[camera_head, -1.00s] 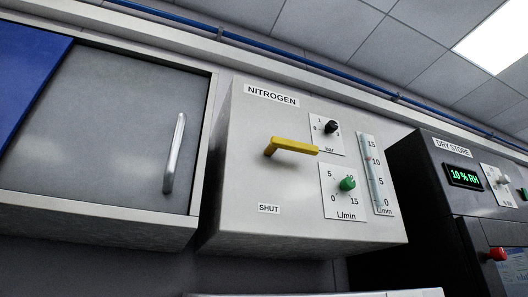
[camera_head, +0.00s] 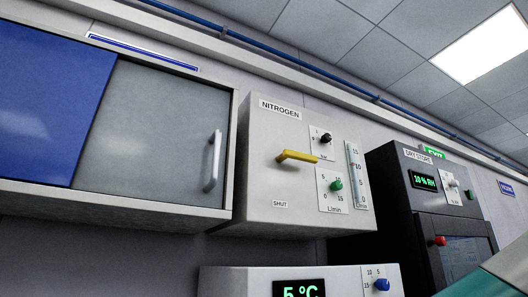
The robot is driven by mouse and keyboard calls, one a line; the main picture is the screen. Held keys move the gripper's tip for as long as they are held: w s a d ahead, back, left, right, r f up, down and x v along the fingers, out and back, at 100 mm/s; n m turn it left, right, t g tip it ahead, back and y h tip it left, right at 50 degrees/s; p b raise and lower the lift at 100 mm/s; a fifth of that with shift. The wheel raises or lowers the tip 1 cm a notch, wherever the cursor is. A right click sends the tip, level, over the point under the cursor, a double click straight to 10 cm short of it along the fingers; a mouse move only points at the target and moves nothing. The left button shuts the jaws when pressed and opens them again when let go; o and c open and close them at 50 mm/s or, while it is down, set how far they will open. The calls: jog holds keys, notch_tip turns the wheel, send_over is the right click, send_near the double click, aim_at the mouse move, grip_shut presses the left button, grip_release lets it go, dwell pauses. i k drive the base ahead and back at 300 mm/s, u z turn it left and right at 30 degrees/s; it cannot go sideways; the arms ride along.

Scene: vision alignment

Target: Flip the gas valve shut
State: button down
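The gas valve is a yellow lever handle (camera_head: 298,156) on the front of the pale grey NITROGEN box (camera_head: 262,190) on the wall. The lever points to the right, roughly level. A SHUT label (camera_head: 280,204) sits below the lever's left end. To its right are a black knob (camera_head: 326,138), a green knob (camera_head: 336,184) and a flow tube (camera_head: 356,172). My gripper is not in view.
A cabinet with a grey door (camera_head: 150,130) and handle is left of the box. A white unit (camera_head: 235,282) reading 5 °C stands below. The dark DRY STORE unit (camera_head: 400,185) is at right. A teal and grey shape (camera_head: 495,280) fills the lower right corner, unclear.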

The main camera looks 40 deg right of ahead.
aim_at(287, 153)
jog(key=k, duration=0.25)
jog(key=z, duration=0.65)
jog(key=i, duration=0.6)
jog(key=z, duration=0.4)
